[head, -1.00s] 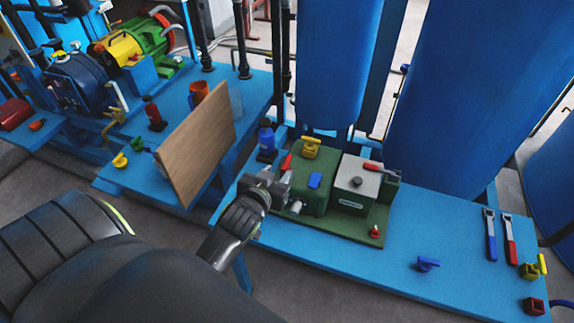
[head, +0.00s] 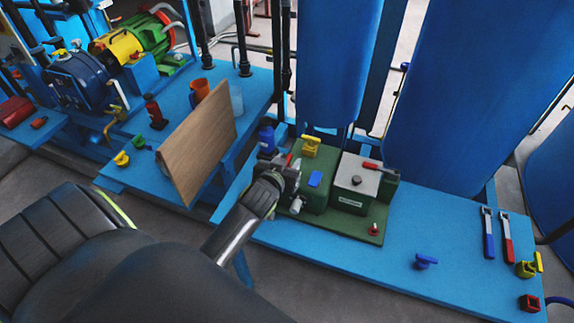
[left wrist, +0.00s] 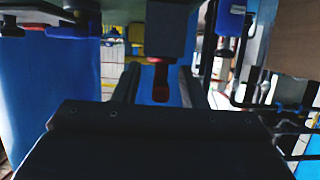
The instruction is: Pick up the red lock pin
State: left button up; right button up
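A red, handle-like piece (head: 289,159) stands at the left end of the green machine (head: 318,196), and my left gripper (head: 286,178) is right beside it. In the left wrist view a red piece (left wrist: 160,82) shows between the two dark fingers (left wrist: 160,88), which are apart. It is probably the same piece; contact cannot be made out. A small red knob-like pin (head: 375,230) stands on the green base's front right corner, away from the gripper. I cannot tell for certain which is the lock pin. My right gripper is not in view.
A red lever (head: 372,165) lies on the white-topped box (head: 352,184). A yellow valve (head: 310,146) and blue bottle (head: 266,138) are close to the gripper. A brown board (head: 198,145) stands to the left. The blue bench (head: 330,258) is clear in front of the machine.

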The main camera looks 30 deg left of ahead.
pick_arm(q)
grip_shut()
